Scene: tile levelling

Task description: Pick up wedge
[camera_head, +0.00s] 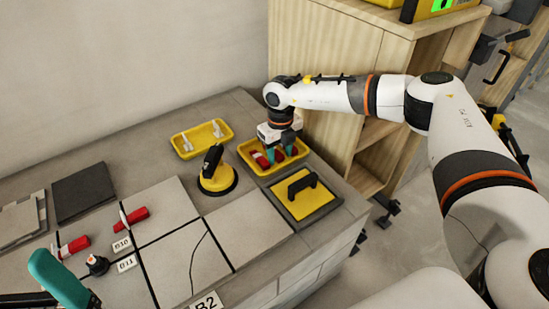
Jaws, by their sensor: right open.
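Several red wedges (259,160) lie in a yellow tray (252,169) near the far right of the tiled bench. My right gripper (278,157) reaches down over this tray with its teal fingers apart, among the wedges. I cannot tell whether the fingers touch a wedge. Two more red wedges lie on the tiles at left, one (137,215) near the B10 label and one (74,246) further left. A teal part of my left gripper (60,280) shows at the lower left corner; its fingertips' spacing is not clear.
A second yellow tray (202,138) with white clips stands behind. A yellow suction cup (217,182) with a black handle is left of the wedge tray. A yellow float (300,199) with a black handle lies in front of it. A wooden cabinet (330,130) stands close behind my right gripper.

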